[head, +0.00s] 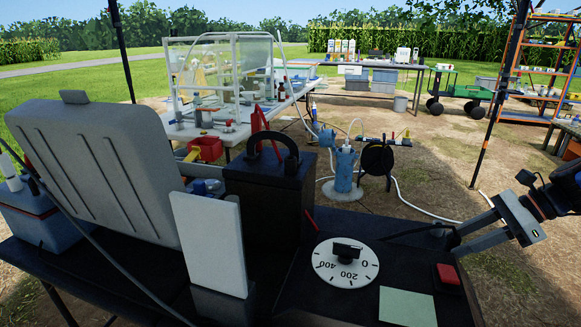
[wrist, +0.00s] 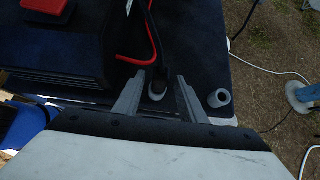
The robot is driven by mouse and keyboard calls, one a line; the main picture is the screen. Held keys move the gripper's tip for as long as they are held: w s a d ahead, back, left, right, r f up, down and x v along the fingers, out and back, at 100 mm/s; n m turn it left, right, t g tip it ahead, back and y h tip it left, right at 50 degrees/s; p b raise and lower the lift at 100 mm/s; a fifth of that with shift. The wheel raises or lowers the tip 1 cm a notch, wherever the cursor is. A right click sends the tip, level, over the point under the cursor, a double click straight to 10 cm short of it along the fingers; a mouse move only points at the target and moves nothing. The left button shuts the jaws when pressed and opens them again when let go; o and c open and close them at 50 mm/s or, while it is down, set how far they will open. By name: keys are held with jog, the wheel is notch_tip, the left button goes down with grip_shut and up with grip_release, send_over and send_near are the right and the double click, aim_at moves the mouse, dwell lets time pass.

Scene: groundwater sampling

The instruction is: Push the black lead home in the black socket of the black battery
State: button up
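The black lead (wrist: 151,38) comes down in the wrist view to a pale grey collar (wrist: 157,94) between my fingers. I cannot tell how deep its end sits there. My gripper (wrist: 160,78) is open, with a gap between each finger and the lead. In the head view my gripper (head: 457,243) is at the right, beyond the dial panel, and the lead (head: 405,232) runs towards it. A second grey ring (wrist: 218,98) with a dark hole stands right of my fingers. A black box with a handle (head: 265,195), possibly the battery, stands left of the dial; no socket shows on it.
A red lead (wrist: 135,59) loops beside the black one. The dial (head: 345,275) and red button (head: 447,273) are on a dark panel near my gripper. A grey case (head: 95,165) and a white panel (head: 209,240) stand at the left. Open ground lies at the right.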

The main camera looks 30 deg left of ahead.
grip_shut()
notch_tip(320, 180, up, 7)
dwell(1.0)
dwell(0.5)
jog(key=s+a+r, duration=0.3)
jog(key=a+r, duration=0.5)
jog(key=a, duration=0.4)
jog(key=s+a+r, duration=0.4)
jog(key=a+r, duration=0.5)
jog(key=a, duration=0.3)
jog(key=s+a+r, duration=0.4)
jog(key=a+r, duration=0.4)
jog(key=a, duration=0.5)
jog(key=shift+s+r, duration=0.15)
